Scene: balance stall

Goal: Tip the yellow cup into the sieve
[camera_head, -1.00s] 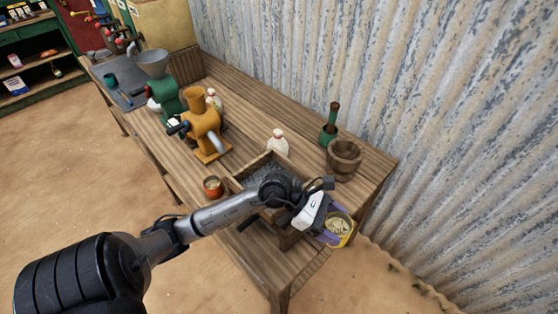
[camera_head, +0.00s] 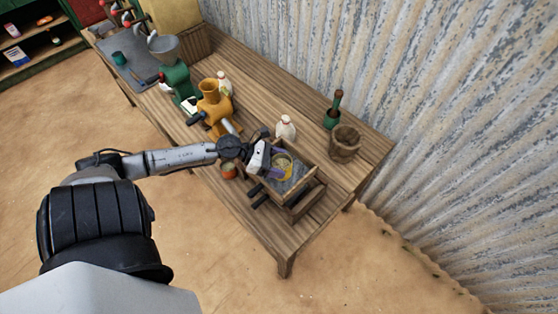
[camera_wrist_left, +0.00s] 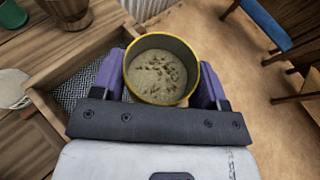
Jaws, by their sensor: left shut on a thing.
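The yellow cup (camera_head: 283,166) is held in my left gripper (camera_head: 276,170), above the sieve. In the left wrist view the cup (camera_wrist_left: 161,72) has a yellow rim, sits between the purple fingers (camera_wrist_left: 160,82), and holds pale stuff with brown bits. It looks upright or nearly so; any slight tilt is hard to judge. The sieve is a wooden box frame (camera_head: 306,200) with grey mesh, on the table's front part; its mesh also shows in the left wrist view (camera_wrist_left: 85,88). The cup and gripper hide part of the mesh. My right gripper is not in view.
An orange-brown cup (camera_head: 229,171) stands left of the sieve, close to my left arm. A white bag (camera_head: 286,128), a wooden mortar (camera_head: 345,145) and a green vessel with pestle (camera_head: 333,112) stand behind. An orange grinder (camera_head: 213,108) and green grinder (camera_head: 180,84) stand further left.

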